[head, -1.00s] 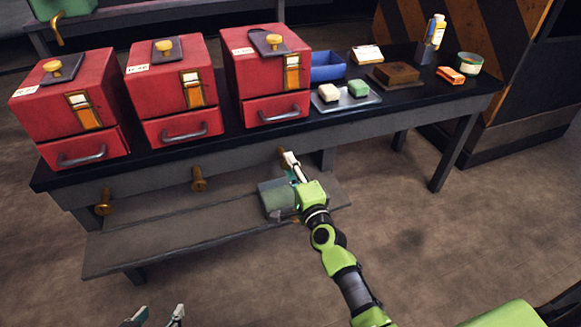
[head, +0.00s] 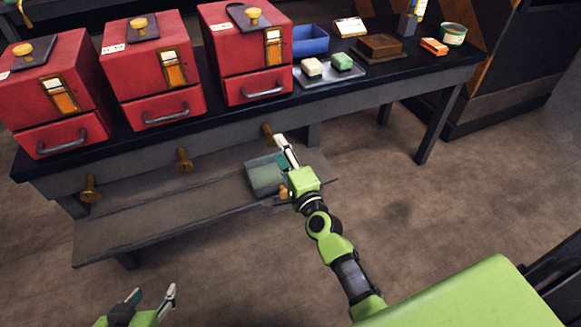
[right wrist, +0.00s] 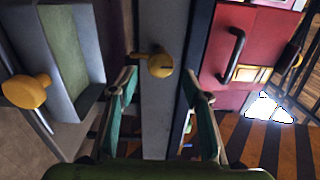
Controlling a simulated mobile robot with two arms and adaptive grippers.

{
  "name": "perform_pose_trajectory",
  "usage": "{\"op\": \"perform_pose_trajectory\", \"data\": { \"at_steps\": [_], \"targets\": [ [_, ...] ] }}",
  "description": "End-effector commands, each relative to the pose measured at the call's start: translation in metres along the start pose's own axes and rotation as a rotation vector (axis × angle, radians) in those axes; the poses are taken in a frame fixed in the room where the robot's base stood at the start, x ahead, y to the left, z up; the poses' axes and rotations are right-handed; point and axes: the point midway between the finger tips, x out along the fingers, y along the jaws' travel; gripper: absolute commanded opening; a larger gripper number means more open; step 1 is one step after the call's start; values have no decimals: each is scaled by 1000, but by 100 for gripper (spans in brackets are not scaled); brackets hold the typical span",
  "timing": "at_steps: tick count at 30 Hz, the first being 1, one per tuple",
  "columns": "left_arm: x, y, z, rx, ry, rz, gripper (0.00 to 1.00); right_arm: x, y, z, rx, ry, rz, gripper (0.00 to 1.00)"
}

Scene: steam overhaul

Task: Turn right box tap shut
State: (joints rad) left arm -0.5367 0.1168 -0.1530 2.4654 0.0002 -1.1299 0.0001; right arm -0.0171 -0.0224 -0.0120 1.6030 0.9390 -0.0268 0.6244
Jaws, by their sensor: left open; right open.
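The right box tap (head: 267,132) is a small brass piece on the front rail of the bench, below the right red box (head: 241,45). In the right wrist view the tap (right wrist: 157,63) shows a brass knob with a dark slot, between and just beyond the fingertips. My right gripper (head: 281,148) is open beside the tap. In the right wrist view its two fingers (right wrist: 159,80) are spread, with no clear contact on the tap. My left gripper (head: 152,294) is open and empty at the bottom left, far from the taps.
Two more brass taps, left (head: 89,188) and middle (head: 184,159), are on the same rail. A grey-green box (head: 264,174) stands on the lower shelf (head: 160,215), close to my right gripper. A blue tray (head: 309,40) and soap blocks sit on the bench top. Floor at right is clear.

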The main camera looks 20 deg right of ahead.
Motion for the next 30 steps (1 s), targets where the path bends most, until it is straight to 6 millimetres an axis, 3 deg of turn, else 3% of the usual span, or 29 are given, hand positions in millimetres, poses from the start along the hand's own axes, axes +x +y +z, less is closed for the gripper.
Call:
{"op": "perform_pose_trajectory", "data": {
  "at_steps": [6,12,18,30],
  "targets": [
    [0,0,1,0,-2,0,44,-46,2,0,0,0,3,44],
    [0,0,1,-1,-2,0,44,-74,1,0,-1,-1,3,44],
    [0,0,1,-1,-2,0,44,-84,0,0,1,0,1,44],
    [0,0,1,-1,-3,0,44,-84,0,0,1,0,1,44]
  ]
}}
